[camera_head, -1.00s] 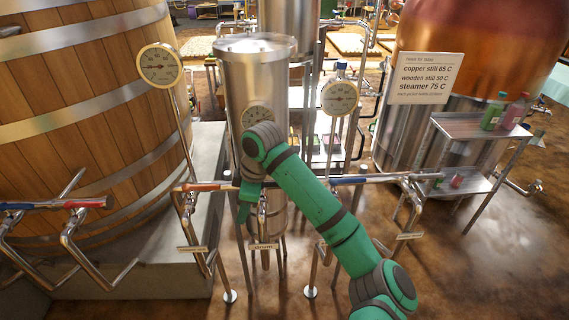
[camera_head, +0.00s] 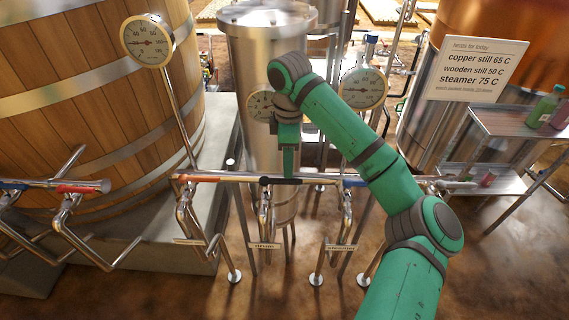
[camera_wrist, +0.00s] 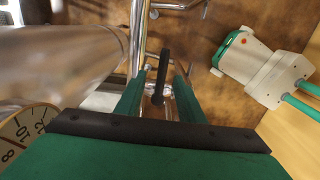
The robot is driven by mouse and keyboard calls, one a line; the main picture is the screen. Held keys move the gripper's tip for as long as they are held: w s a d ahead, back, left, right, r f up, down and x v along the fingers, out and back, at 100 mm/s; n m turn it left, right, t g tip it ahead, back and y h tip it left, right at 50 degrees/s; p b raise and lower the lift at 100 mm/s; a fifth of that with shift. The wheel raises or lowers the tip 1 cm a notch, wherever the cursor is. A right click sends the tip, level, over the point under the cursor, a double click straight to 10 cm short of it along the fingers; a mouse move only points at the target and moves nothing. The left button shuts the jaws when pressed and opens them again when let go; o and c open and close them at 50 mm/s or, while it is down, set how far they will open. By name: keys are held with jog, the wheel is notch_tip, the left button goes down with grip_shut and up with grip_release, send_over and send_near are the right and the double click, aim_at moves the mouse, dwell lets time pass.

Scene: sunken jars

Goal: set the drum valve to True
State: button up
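The drum valve is on the pipe, above the "drum" label (camera_head: 265,246). Its black lever (camera_head: 281,181) lies along the pipe in the head view. In the wrist view the black lever (camera_wrist: 162,72) stands between my two green fingers. My gripper (camera_head: 289,170) points down at the lever from above. It also shows in the wrist view (camera_wrist: 158,92), with its fingers apart and a gap on either side of the lever. The fingertips partly hide the pipe behind the lever. The steel drum (camera_head: 262,60) stands behind, with a dial gauge (camera_head: 261,105) partly hidden by my arm.
The "steamer" label (camera_head: 341,247) hangs to the right. A red-orange lever (camera_head: 198,178) is on the pipe to the left. The wooden still (camera_head: 100,110) fills the left. A heats sign (camera_head: 476,68) and a metal shelf (camera_head: 510,125) are on the right. The floor in front is clear.

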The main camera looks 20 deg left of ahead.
aim_at(288, 180)
jog(key=shift+w+f, duration=0.15)
jog(key=shift+f, duration=0.2)
jog(key=f, duration=0.2)
jog(key=s+f, duration=0.1)
jog(key=f, duration=0.1)
jog(key=shift+d, duration=0.4)
jog(key=shift+w+a+f, duration=0.1)
jog(key=shift+a+f, duration=0.1)
jog(key=shift+f, duration=0.2)
jog(key=shift+w+a+f, duration=0.15)
jog(key=shift+a+f, duration=0.05)
jog(key=shift+f, duration=0.9)
grip_shut()
